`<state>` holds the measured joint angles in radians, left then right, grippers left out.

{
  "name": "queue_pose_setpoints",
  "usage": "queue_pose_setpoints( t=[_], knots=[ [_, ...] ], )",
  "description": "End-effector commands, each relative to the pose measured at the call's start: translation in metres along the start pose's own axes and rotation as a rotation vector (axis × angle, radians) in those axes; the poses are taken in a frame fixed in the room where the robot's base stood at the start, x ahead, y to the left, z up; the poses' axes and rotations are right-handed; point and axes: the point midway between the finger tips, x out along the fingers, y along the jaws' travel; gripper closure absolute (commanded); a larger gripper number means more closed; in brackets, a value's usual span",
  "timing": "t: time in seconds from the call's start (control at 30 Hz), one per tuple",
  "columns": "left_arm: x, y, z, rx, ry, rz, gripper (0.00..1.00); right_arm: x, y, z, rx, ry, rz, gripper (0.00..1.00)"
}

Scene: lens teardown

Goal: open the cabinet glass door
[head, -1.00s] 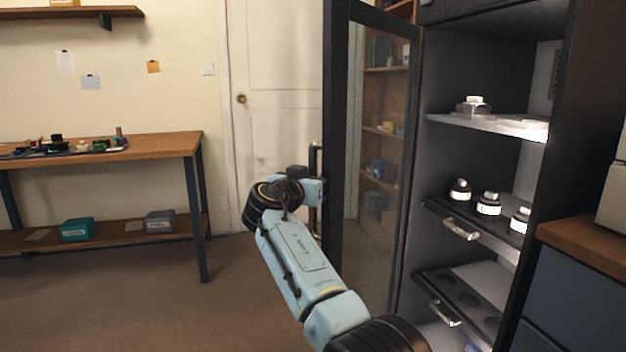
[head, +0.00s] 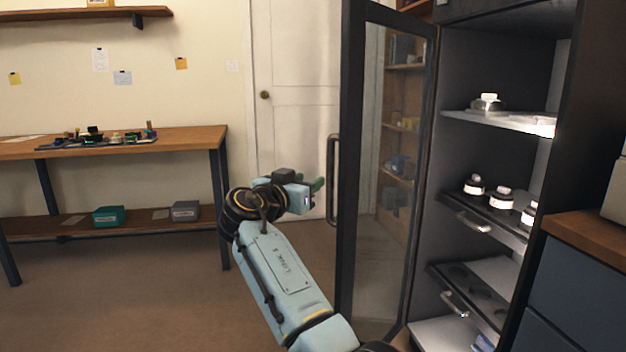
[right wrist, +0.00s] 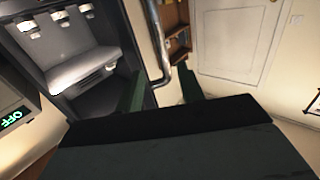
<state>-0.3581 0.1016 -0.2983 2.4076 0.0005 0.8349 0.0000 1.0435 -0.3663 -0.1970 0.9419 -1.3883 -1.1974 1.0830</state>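The cabinet's dark-framed glass door (head: 385,170) stands swung wide open, and the cabinet interior shows to its right. Its vertical bar handle (head: 331,180) is on the door's left edge. My right gripper (head: 319,186) is just left of the handle and looks clear of it. In the right wrist view the two dark green fingers (right wrist: 162,92) are spread apart with nothing between them. The handle (right wrist: 156,45) shows beyond the fingertips there. My left gripper is in neither view.
The cabinet holds a white upper shelf (head: 480,119) and pull-out trays with handles (head: 472,224), with several lens parts. A wooden workbench (head: 185,138) stands at the left. A wood-topped drawer unit (head: 590,238) is at the right. The floor (head: 150,300) at front left is clear.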

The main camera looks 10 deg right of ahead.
Motion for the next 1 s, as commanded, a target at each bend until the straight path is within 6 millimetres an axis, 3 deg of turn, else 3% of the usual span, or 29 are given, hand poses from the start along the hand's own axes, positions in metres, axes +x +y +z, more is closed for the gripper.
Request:
queue_pose_setpoints(
  t=[0.43, 0.57, 0.73, 0.83, 0.9, 1.0],
  knots=[
    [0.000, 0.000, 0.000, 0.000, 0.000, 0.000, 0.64, -0.007, 0.000, 0.000, 0.000, 0.000, 0.007, 0.62],
    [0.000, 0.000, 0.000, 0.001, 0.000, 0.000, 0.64, -0.006, -0.001, 0.007, -0.006, -0.006, -0.015, 0.79],
    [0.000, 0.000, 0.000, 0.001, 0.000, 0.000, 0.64, -0.001, -0.009, 0.052, -0.031, -0.023, -0.210, 1.00],
    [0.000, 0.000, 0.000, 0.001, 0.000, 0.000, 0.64, -0.011, -0.011, 0.086, -0.036, 0.007, -0.411, 1.00],
    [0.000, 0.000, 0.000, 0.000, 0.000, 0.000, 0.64, -0.028, -0.007, 0.102, -0.021, 0.065, -0.560, 1.00],
    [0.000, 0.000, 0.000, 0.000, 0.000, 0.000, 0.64, -0.064, 0.009, 0.111, 0.022, 0.191, -0.748, 1.00]
  ],
)
